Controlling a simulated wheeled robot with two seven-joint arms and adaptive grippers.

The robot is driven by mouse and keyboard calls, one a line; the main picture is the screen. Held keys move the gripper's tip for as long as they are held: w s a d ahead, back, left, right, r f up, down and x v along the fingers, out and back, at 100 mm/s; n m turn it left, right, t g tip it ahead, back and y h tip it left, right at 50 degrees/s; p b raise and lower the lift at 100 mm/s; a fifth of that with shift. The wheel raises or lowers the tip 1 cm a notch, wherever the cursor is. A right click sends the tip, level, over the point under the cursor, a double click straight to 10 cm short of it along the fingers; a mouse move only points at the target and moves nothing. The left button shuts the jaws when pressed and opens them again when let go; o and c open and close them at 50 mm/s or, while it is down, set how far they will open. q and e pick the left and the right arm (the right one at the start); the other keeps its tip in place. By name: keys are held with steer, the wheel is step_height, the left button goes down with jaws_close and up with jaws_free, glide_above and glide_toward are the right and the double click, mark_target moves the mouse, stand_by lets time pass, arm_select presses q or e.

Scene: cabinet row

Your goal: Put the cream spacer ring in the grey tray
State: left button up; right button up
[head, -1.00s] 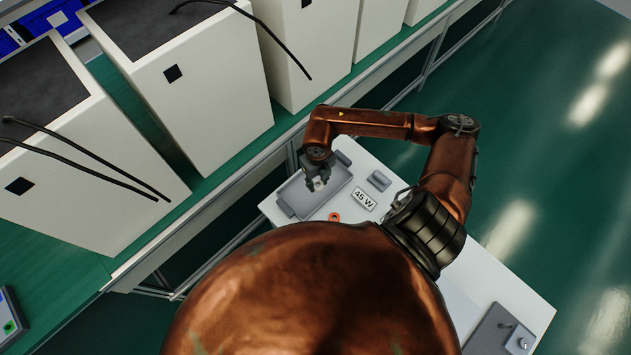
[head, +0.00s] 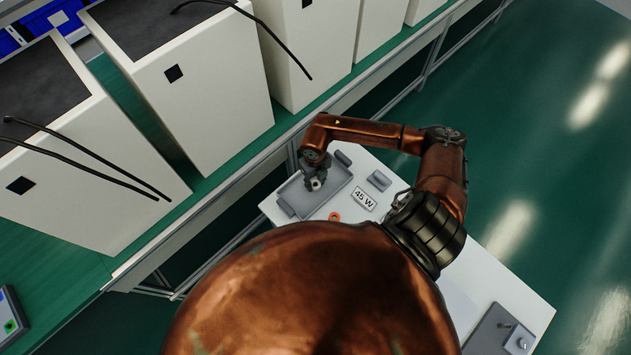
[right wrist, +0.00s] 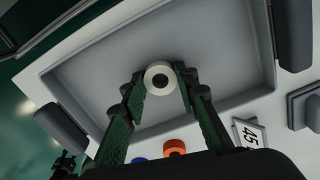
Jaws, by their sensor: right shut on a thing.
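The cream spacer ring (right wrist: 164,78) is between the fingertips of my right gripper (right wrist: 160,84) in the right wrist view. The gripper is shut on it, and the ring's hole faces the camera. The grey tray (right wrist: 75,85) lies beyond the ring in that view. In the head view the right gripper (head: 315,182) is over the tray (head: 338,199), with the small pale ring (head: 316,185) at its tip. I cannot tell how far the ring is above the tray floor. My left gripper is not in view.
An orange ring (head: 334,217) lies on the white table beside the tray, near a "45 W" sign (head: 364,200) and a grey block (head: 379,180). A blue piece (right wrist: 140,160) shows in the wrist view. White cabinets (head: 200,100) stand along the bench behind.

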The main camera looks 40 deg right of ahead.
steer(key=o, duration=0.8)
step_height(320, 180, up, 12)
steer(key=shift+r, duration=0.1)
steer(key=shift+c, duration=0.6)
